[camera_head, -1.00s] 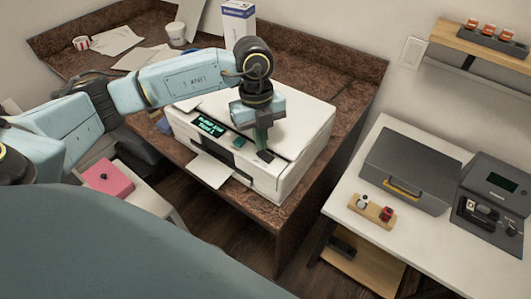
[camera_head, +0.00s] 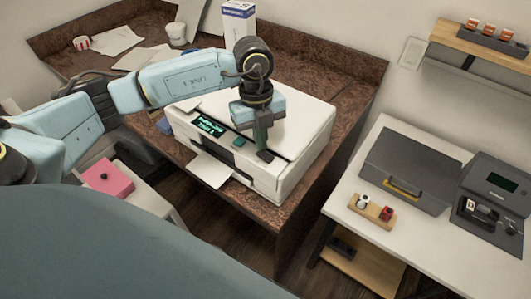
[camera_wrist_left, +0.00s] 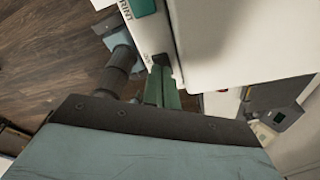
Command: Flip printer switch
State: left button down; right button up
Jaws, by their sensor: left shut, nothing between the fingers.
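The white printer (camera_head: 306,152) sits on the brown desk, with a lit display (camera_head: 209,127) showing green text too small to read. A dark switch (camera_head: 265,156) is on its top near the front right edge. It also shows in the left wrist view (camera_wrist_left: 160,60). My left gripper (camera_head: 261,143) is shut and empty, pointing down at the switch. Its green fingers show in the left wrist view (camera_wrist_left: 162,88), with their tips at or very near the switch; I cannot tell whether they touch. My right gripper is not in view.
A green button (camera_head: 239,142) is beside the display, and a white sheet (camera_head: 211,169) sticks out of the printer's front. A white table (camera_head: 345,194) with a grey case (camera_head: 410,165) stands to the right. A white box (camera_head: 238,22) is behind my left arm.

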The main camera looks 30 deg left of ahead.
pick_arm(q)
jog(key=shift+f+b, duration=0.65)
jog(key=shift+f, duration=0.3)
dwell(0.3)
jog(key=shift+r, duration=0.2)
notch_tip(320, 180, up, 7)
jog(key=p, duration=0.5)
jog(key=shift+p, duration=0.35)
jog(key=shift+f, duration=0.1)
